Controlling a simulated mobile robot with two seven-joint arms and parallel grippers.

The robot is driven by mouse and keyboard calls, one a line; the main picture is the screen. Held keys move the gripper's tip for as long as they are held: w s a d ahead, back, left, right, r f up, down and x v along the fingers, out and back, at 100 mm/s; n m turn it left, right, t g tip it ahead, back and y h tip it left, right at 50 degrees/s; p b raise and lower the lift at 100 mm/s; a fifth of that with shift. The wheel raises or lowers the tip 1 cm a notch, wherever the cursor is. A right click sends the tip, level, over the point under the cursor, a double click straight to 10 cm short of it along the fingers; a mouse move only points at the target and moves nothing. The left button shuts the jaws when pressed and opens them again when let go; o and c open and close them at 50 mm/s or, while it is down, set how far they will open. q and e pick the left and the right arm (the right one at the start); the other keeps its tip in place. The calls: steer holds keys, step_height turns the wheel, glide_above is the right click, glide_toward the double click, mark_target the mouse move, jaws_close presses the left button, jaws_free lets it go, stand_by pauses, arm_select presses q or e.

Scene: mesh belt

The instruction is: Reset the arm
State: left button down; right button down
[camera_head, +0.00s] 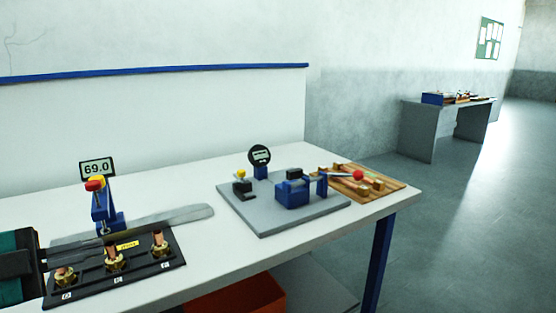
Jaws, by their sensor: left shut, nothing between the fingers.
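My left gripper (105,243) comes in from the left edge, with a teal and black body and long dark fingers. The fingers are shut and empty. They reach over the back part of a black terminal block (92,283) with brass and copper posts and a yellow label. I cannot tell whether they touch it. A blue stand (101,207) with a red and yellow top and a display reading 69.0 (97,168) stands just behind the fingers. My right gripper is not in view.
On the white table (205,262), a grey plate (262,222) carries a blue clamp fixture (292,192) and a round dial gauge (260,156). A wooden tray (391,185) sits at the right end. An orange bin (238,297) is below. Another table (418,130) stands far back.

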arm_select(q)
step_height(320, 180, down, 19)
steer(key=s+a+n+t+y, duration=0.3)
steer(key=n+t+y, duration=0.2)
steer(key=n+y, duration=0.5)
steer(key=s+d+f+n+g+y, duration=0.1)
steer(key=s+d+f+n+g, duration=0.3)
steer(key=s+d+f+n, duration=0.4)
steer(key=s+d+f, duration=0.1)
steer(key=d+f, duration=0.5)
steer(key=f, duration=0.1)
steer(key=shift+s+d+f+g, duration=0.2)
steer(key=shift+f+g, duration=0.1)
steer(key=shift+f, duration=0.1)
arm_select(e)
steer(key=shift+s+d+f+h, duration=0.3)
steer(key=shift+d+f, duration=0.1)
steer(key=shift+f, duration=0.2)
